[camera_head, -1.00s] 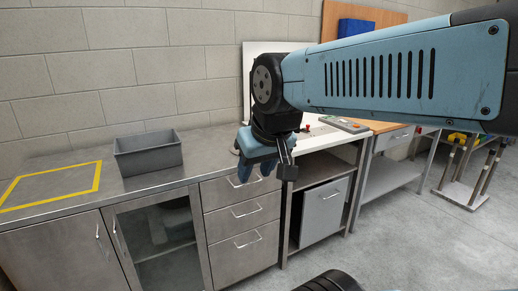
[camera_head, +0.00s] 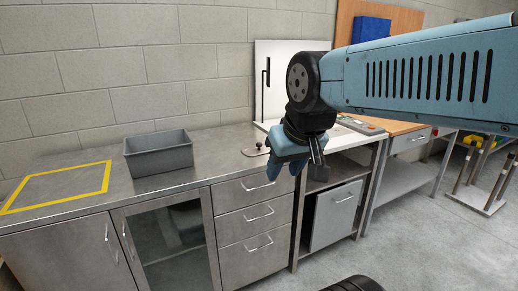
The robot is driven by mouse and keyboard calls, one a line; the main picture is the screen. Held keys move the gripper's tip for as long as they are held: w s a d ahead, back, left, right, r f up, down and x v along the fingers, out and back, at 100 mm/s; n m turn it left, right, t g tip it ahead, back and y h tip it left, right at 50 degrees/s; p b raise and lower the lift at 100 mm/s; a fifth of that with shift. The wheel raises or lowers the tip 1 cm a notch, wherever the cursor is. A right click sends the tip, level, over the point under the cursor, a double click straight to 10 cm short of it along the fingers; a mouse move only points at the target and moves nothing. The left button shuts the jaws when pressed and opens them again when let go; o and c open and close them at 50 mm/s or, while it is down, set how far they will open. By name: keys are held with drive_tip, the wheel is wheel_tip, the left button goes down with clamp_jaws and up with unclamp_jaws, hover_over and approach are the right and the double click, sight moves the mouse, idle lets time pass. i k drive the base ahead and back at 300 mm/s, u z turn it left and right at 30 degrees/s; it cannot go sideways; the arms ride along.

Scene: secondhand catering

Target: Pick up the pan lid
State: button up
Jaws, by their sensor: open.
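The pan lid (camera_head: 250,152) looks like a flat grey piece with a small dark knob, lying on the steel counter near its right end. Its right side is close to my gripper in the picture, and part of it may be hidden. My gripper (camera_head: 298,172) is open and empty, with blue and dark fingers pointing down. It appears to the right of the lid, in front of the counter's right end. I cannot tell its exact height or distance from the lid.
A grey open bin (camera_head: 158,163) stands on the steel counter (camera_head: 205,160), right of a yellow taped rectangle (camera_head: 60,203). A white board (camera_head: 277,75) leans on the wall behind. A white-topped table (camera_head: 345,141) adjoins on the right. Counter between bin and lid is clear.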

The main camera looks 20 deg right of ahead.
sight(260, 148)
drive_tip(key=z, duration=0.3)
drive_tip(key=i, duration=0.95)
drive_tip(key=u, duration=0.45)
